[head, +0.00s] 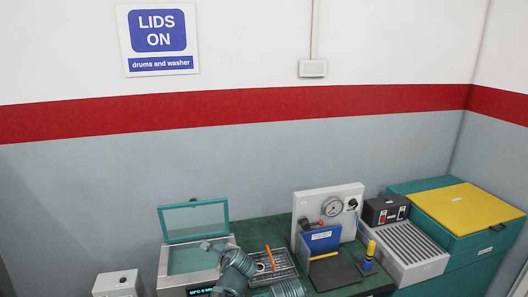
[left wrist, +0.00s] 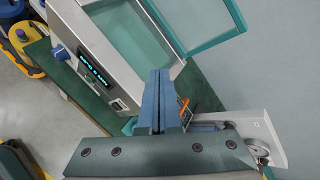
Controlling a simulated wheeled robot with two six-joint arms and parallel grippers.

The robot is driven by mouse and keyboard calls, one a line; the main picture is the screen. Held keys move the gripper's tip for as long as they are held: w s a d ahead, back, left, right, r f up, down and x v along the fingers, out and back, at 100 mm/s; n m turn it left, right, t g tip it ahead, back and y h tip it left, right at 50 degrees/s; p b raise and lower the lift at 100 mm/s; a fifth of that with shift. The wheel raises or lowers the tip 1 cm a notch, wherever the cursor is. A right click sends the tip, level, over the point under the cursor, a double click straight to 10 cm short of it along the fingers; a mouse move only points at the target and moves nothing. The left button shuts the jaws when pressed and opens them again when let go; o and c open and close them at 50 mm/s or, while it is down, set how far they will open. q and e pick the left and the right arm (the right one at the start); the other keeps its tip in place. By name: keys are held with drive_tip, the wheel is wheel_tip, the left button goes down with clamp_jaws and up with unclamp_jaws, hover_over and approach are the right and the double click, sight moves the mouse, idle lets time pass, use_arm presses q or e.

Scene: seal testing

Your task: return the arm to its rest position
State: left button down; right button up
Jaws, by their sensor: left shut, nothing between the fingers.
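My left gripper (left wrist: 160,75) is shut and empty in the left wrist view, its two blue fingers together. Behind it in that view is the water bath (left wrist: 100,50) with a lit display and its teal-framed glass lid (left wrist: 205,20) raised. In the head view, grey ribbed parts of my arm stand at the bottom centre, in front of the bath (head: 172,284) and its open lid (head: 195,218). I cannot make out the fingertips clearly there. My right gripper is not in view.
A wire tray (head: 284,274) with an orange-handled tool (head: 270,258) lies beside my arm. A gauge panel (head: 334,198), blue bin (head: 321,238), dark mat (head: 335,273), yellow-and-blue tool (head: 369,255), ribbed grey unit (head: 410,248) and yellow-lidded teal box (head: 466,210) stand to the right.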

use_arm(q)
drive_tip(key=s+d+f+n+g+h+b, duration=0.1)
drive_tip(key=s+d+f+n+g, duration=0.2)
drive_tip(key=s+f+n, duration=0.2)
drive_tip(key=s+d+f+n+g+h+b, duration=0.1)
drive_tip(key=s+f+n, duration=0.4)
drive_tip(key=s, duration=0.6)
drive_tip(key=s+d+f+n+g+h+b, duration=0.2)
drive_tip(key=s+d+f+n+g, duration=0.3)
drive_tip(key=s, duration=0.4)
drive_tip(key=shift+d+f+n+g, duration=0.15)
drive_tip(key=shift+d+n+g, duration=0.45)
drive_tip(key=shift+n, duration=0.2)
